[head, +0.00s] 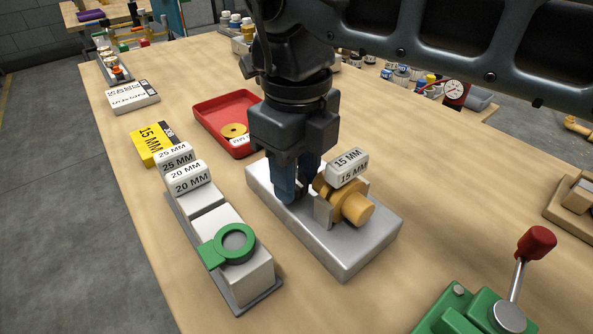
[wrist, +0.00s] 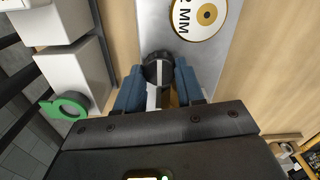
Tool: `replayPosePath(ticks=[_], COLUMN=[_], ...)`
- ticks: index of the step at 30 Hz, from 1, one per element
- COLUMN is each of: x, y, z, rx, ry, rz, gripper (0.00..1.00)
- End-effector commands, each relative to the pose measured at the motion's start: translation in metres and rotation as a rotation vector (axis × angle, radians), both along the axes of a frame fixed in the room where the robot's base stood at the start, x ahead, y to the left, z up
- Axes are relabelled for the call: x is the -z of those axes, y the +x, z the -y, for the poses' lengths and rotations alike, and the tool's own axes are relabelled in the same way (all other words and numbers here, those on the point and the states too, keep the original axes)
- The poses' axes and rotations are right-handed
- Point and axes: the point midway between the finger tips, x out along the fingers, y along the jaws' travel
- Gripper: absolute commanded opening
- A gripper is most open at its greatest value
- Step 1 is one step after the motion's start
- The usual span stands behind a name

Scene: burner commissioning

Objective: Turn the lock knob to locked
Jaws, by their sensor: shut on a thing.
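My gripper (head: 297,188) points down over the grey metal block (head: 365,248) on the workbench. In the wrist view its two blue fingers (wrist: 158,90) are shut on a dark round knob (wrist: 157,68), one on each side. A pale stripe runs along the knob from its middle towards the gripper. In the head view the fingers hide most of the knob. I cannot read any lock marking, so which position the knob points to cannot be told.
A brass fitting (head: 354,205) with a 15 MM tag (head: 346,167) sits right of my fingers. A stand with a green ring (head: 235,243) is to the left. A red tray (head: 227,112) lies behind. A red-knobbed lever (head: 537,243) stands front right.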

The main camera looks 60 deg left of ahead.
Motion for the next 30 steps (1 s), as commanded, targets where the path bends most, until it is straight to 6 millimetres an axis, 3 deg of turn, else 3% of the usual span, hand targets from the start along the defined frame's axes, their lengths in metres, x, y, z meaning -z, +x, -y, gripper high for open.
replayPosePath(ticks=[5,6,13,23,30], x=[0.000,0.000,0.000,-0.006,-0.042], y=[0.000,0.000,0.000,0.001,0.001], z=[0.000,0.000,0.000,0.000,-0.001], rx=[0.001,0.000,-0.001,-0.001,-0.001], ry=[0.001,0.001,0.000,0.001,0.002], rz=[0.000,0.000,0.000,0.002,0.004], gripper=[0.07,0.40,0.62,0.63,0.63])
